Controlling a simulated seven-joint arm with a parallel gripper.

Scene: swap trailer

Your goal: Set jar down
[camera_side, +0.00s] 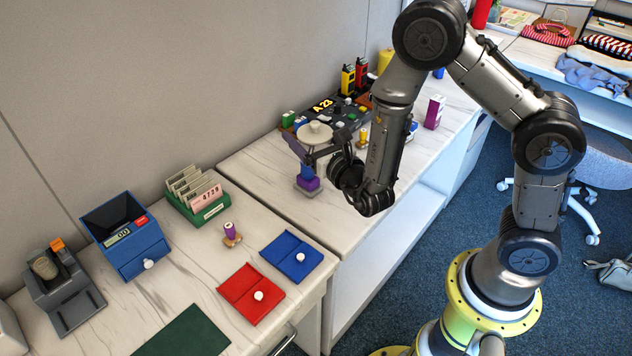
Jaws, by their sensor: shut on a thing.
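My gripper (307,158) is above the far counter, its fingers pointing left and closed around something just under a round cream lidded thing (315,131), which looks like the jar. The lid with its small knob is on top and appears level. The body below the lid is mostly hidden by the fingers. A blue and purple block-like thing (307,183) shows directly below the gripper, near the counter's front left. I cannot tell whether the jar touches it.
A dark panel (345,121) with coloured blocks and an "A 23" display stands behind the gripper. The near counter holds a blue box (128,236), a green card rack (203,205), a purple spool (229,230), red (240,290) and blue (287,250) pouches, and a green mat (187,333).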

